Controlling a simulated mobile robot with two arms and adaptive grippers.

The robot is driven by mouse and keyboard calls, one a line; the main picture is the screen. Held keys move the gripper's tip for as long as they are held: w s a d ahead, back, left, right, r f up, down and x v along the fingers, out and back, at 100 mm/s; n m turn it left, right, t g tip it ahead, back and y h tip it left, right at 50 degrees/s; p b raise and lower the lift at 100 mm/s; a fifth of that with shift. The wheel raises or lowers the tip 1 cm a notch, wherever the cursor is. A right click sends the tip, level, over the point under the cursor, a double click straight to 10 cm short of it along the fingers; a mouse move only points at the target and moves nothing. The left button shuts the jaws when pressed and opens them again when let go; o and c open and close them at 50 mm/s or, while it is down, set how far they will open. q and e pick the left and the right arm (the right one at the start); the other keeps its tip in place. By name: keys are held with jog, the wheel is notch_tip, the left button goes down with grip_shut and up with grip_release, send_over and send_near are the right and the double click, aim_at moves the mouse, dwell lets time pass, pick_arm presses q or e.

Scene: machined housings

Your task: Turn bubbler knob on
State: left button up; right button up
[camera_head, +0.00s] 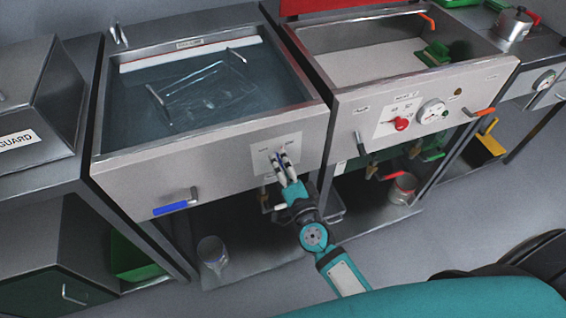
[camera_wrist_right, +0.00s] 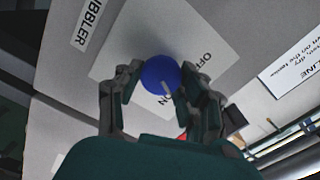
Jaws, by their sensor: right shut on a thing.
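The blue bubbler knob (camera_wrist_right: 160,75) sits on a light plate (camera_wrist_right: 118,62) marked OFF and ON, with a label reading "BUBBLER" (camera_wrist_right: 86,24) beside it in the right wrist view. A white pointer mark on the knob is toward the ON side. My right gripper (camera_wrist_right: 152,82) has its fingers on either side of the knob and is shut on it. In the head view my right gripper (camera_head: 281,160) reaches the front panel (camera_head: 225,165) of the water-filled tank, and its fingers mostly hide the knob. My left gripper is not in view.
The tank (camera_head: 110,105) holds a clear wire-like basket (camera_head: 205,85) in water. A blue-handled valve (camera_head: 170,208) sticks out at lower left. To the right, a second basin has a red knob (camera_head: 401,124), a dial (camera_head: 432,111) and an orange lever (camera_head: 480,112).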

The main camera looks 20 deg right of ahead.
jog(key=shift+m, duration=2)
jog(key=o, duration=1.1)
jog(key=shift+o, duration=0.2)
jog(key=s, duration=1.2)
jog(key=shift+d, duration=0.2)
jog(key=shift+f, duration=0.1)
